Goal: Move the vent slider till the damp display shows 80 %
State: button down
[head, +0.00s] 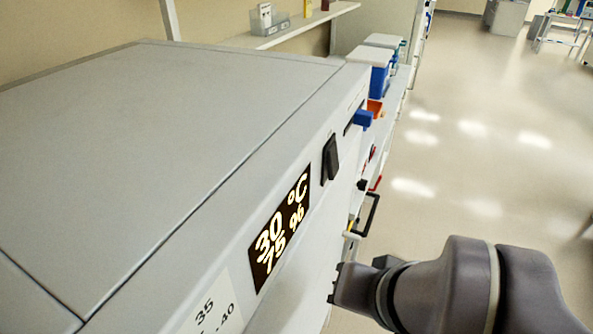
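The display (280,229) is a black panel on the front face of a large grey cabinet (150,130). It reads 30 °C above 75 %. Further along the same face, near the far corner, a blue tab (363,118) sticks out by a short dark slot; it looks like the vent slider. My gripper (334,284) is at the lower middle, in front of the cabinet face, to the right of the display and well short of the blue tab. It touches nothing that I can see. Its fingers are seen from the side, so their opening is unclear.
A black switch or handle (330,159) sits between display and blue tab. A white label (208,308) reads 35 and -40. Dark handles (369,213) jut out beyond my gripper. Blue-and-white bins (372,70) stand behind the cabinet. The floor (470,150) to the right is clear.

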aim_at(362, 117)
jog(key=k+l+u, duration=0.15)
jog(key=u, duration=0.35)
jog(key=k+l+u, duration=0.15)
jog(key=u, duration=0.35)
